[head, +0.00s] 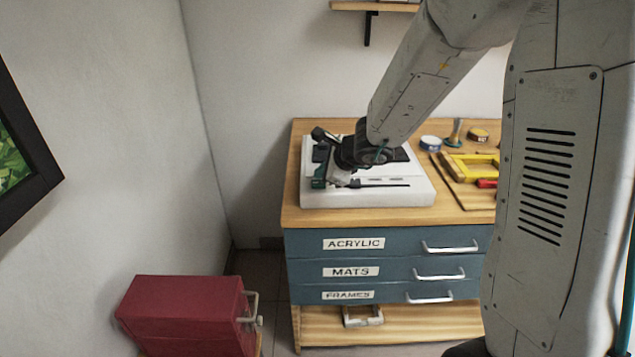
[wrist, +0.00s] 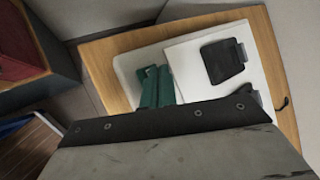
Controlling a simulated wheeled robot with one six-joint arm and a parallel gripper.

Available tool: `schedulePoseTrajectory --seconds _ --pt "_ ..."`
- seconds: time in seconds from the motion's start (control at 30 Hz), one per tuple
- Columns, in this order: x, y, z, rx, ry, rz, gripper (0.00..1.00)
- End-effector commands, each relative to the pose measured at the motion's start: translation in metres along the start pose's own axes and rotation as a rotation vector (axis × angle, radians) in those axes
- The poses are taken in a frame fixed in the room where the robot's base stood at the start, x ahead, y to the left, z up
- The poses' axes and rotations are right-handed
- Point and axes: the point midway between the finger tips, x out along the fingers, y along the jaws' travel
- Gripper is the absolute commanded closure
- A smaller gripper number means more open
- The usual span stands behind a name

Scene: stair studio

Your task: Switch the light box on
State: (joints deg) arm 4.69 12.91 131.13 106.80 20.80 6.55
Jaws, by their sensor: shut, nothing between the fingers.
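The light box (head: 415,196) is a flat white slab lying on the wooden top of a blue drawer cabinet. It also shows in the wrist view (wrist: 190,52). Its face shows no clear glow. I cannot make out its switch. My gripper (head: 318,184) is over the left part of the light box, with its teal fingers pointing down close to the near left side. In the wrist view the fingers (wrist: 157,74) are side by side, shut and empty, in front of the white slab. I cannot tell whether they touch it. My wrist and forearm hide the box's back middle.
Dark flat pieces (wrist: 225,62) lie on the box. Right of it stand a blue-and-white roll (head: 430,142), a yellow frame (head: 470,165) and a red-handled tool (head: 487,184). A red case (head: 185,315) stands at lower left. A wall shelf (head: 375,6) is above.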

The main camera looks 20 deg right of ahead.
Motion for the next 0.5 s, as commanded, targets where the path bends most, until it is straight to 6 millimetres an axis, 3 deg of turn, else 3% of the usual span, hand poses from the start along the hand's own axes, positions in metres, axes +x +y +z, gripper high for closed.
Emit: schedulePoseTrajectory --seconds 0.5 --pt "0.0057 0.0043 -0.0046 0.000 0.000 0.000 1.00"
